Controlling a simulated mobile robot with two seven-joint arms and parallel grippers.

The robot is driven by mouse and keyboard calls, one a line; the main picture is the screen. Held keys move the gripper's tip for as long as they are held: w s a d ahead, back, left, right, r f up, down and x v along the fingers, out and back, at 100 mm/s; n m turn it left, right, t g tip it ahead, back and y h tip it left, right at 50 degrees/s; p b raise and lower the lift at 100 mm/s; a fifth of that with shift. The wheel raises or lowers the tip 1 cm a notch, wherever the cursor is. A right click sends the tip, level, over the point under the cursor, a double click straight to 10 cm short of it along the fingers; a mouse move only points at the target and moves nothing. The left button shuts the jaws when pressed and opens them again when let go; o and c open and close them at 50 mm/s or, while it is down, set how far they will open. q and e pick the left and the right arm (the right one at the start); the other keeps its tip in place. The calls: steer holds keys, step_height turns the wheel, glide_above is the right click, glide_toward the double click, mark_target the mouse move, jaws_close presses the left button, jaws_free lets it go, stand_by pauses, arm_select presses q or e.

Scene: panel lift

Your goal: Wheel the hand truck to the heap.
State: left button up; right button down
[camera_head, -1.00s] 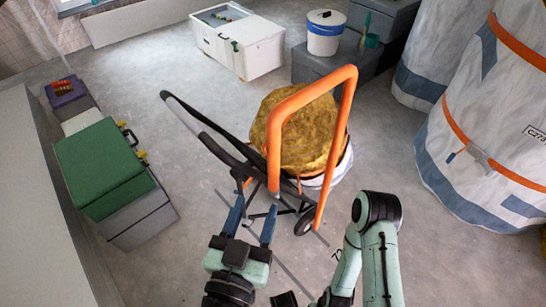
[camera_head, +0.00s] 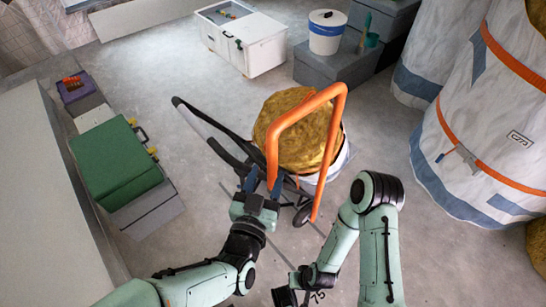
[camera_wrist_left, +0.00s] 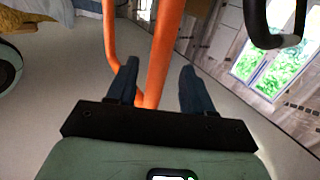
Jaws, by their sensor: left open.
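The hand truck has an orange hoop (camera_head: 273,150), black handles (camera_head: 205,128) and small dark wheels (camera_head: 302,215). A rough golden-brown mass (camera_head: 300,130) in a white container shows behind the hoop; their contact with the truck is unclear. My left gripper (camera_head: 262,184) is open at the hoop's near left leg. In the left wrist view the orange bar (camera_wrist_left: 160,60) passes between the open fingers (camera_wrist_left: 158,85); whether they touch it is unclear. My right gripper (camera_head: 288,297) is low at the bottom edge, its jaws unclear. Another golden-brown mass (camera_head: 538,245) is cut off at the right edge.
A green case (camera_head: 115,165) on grey boxes stands left beside a pale wall-like block (camera_head: 45,190). A white chest (camera_head: 240,42), a grey box (camera_head: 330,70) with a white-and-blue bucket (camera_head: 327,32) stand behind. Large white sacks (camera_head: 480,120) stand right. Floor between is clear.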

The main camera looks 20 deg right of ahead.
mark_target(271, 166)
arm_select(q)
steer(key=x, duration=0.5)
steer(key=shift+w+d, duration=0.1)
jaws_close()
